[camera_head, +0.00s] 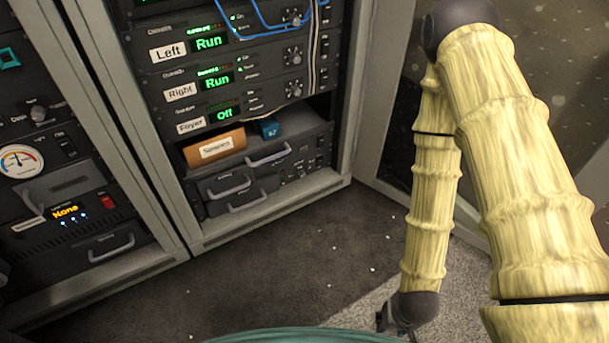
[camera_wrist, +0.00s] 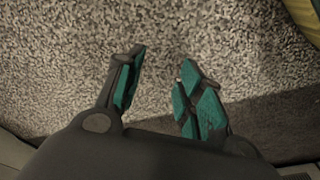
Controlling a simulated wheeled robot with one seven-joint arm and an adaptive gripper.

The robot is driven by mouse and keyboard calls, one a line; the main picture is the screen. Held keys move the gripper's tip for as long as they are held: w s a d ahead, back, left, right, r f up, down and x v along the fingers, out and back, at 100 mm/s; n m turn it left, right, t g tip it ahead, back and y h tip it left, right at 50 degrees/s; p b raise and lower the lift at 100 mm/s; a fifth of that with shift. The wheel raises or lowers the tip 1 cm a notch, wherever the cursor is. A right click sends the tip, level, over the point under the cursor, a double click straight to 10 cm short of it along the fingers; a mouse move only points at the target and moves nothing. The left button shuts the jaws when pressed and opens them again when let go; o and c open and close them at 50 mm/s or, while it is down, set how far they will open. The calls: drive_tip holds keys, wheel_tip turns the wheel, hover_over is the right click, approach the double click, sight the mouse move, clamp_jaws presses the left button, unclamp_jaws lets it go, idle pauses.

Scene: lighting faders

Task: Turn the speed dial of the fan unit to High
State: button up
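My gripper (camera_head: 397,325) hangs low over the floor, well away from the racks. The wrist view shows my gripper (camera_wrist: 162,62) open, with teal pads and nothing between the fingers. I cannot tell which unit is the fan unit, and no High marking is readable. A dark knob (camera_head: 38,113) is on the left rack, cut near the picture's left edge. The middle rack's units labelled Left (camera_head: 167,52) and Right (camera_head: 180,92) show Run, and Foyer (camera_head: 191,126) shows Off. Knobs (camera_head: 293,56) sit at the right of these units.
A brown box (camera_head: 213,148) and a small blue box (camera_head: 270,128) sit on a shelf below Foyer. Drawer handles (camera_head: 268,155) stick out beneath. Blue cables (camera_head: 262,28) hang across the upper units. The floor (camera_head: 300,255) before the racks is open.

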wheel_tip(320, 180, up, 9)
drive_tip(key=p, duration=1.5)
drive_tip(key=w+a+f+n+t+y+p, duration=0.1)
drive_tip(key=w+t+p, duration=0.1)
drive_tip(key=w, duration=0.5)
drive_tip(key=w+a+f+n+t+y+p, duration=0.1)
drive_tip(key=w+a+f+n+t+p, duration=0.1)
drive_tip(key=w, duration=0.6)
drive_tip(key=w+a+f+n+t+y+p, duration=0.1)
drive_tip(key=w+a+f+n+t+p, duration=0.1)
drive_tip(key=w, duration=0.6)
drive_tip(key=shift+w+a+f+t+p, duration=0.2)
drive_tip(key=shift+t+p, duration=0.3)
drive_tip(key=shift+t, duration=0.4)
drive_tip(key=w+a+n+t+y+p, duration=0.25)
drive_tip(key=w+a+t, duration=0.2)
drive_tip(key=w, duration=0.35)
drive_tip(key=n+t+y+p, duration=0.1)
drive_tip(key=n+t+y, duration=0.1)
drive_tip(key=n+y, duration=0.15)
approach(303, 175)
drive_tip(key=shift+m+y, duration=0.3)
drive_tip(key=shift+y, duration=0.1)
drive_tip(key=b+x, duration=0.1)
drive_tip(key=x, duration=0.2)
drive_tip(key=b+x, duration=0.1)
drive_tip(key=x, duration=0.4)
drive_tip(key=shift+w+f+b, duration=0.2)
drive_tip(key=shift+w+b, duration=0.2)
drive_tip(key=shift+w, duration=0.1)
